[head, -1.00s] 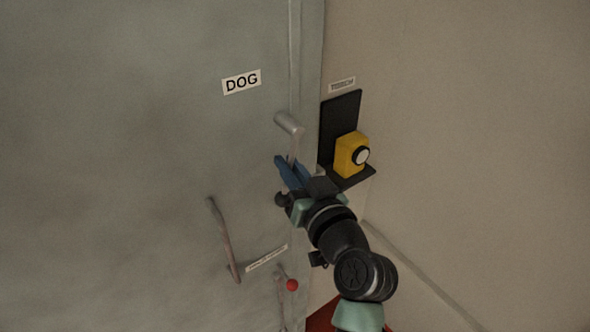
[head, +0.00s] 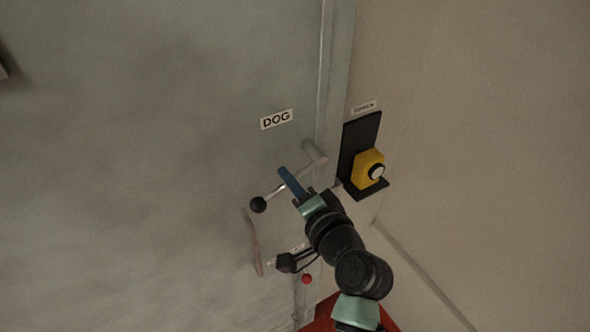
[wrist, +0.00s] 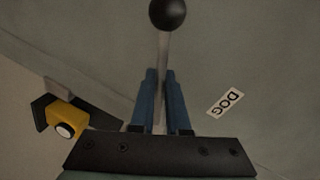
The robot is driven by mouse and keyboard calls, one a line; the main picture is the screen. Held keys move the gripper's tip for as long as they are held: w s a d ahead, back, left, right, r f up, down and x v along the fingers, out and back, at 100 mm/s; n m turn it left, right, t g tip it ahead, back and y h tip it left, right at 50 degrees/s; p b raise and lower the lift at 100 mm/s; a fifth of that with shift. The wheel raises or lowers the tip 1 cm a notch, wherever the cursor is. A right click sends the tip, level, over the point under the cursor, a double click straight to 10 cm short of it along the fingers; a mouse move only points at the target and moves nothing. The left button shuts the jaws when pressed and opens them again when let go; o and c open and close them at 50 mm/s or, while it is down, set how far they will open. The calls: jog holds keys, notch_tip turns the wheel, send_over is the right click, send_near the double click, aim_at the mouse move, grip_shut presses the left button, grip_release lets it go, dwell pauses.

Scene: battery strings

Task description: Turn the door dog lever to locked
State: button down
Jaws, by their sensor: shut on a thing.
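The dog lever (head: 275,190) is a thin metal rod with a black ball knob (head: 258,204). It runs from a cylindrical pivot (head: 314,152) near the door's right edge down and left to the knob. A DOG label (head: 277,120) is on the door above it. My gripper (head: 290,181) has blue fingers closed on the rod between pivot and knob. In the wrist view the rod (wrist: 162,80) passes between the two blue fingers (wrist: 160,98), with the knob (wrist: 167,14) beyond the fingertips.
A yellow torch (head: 367,167) sits on a black bracket (head: 360,135) on the wall to the right. A curved door handle (head: 251,243) is below the lever, and a small red knob (head: 307,279) is lower still.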

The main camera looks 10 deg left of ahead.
jog(key=shift+s+a+r+m+g+y+p, duration=0.1)
jog(key=shift+r+m+g+y+p, duration=0.1)
jog(key=shift+r+m+p, duration=0.65)
jog(key=shift+a+r+m+g+y+p, duration=0.1)
jog(key=shift+r+m+y+p, duration=0.1)
jog(key=shift+r+m+p, duration=0.6)
jog(key=shift+f+m+p, duration=0.15)
jog(key=shift+m+p, duration=0.1)
jog(key=shift+p, duration=0.05)
jog(key=c, duration=0.9)
grip_release()
jog(key=shift+f, duration=0.1)
jog(key=shift+s+d, duration=0.2)
jog(key=shift+s, duration=0.05)
jog(key=b+v, duration=0.4)
jog(key=v, duration=0.8)
jog(key=shift+s+d, duration=0.1)
jog(key=shift+s, duration=0.05)
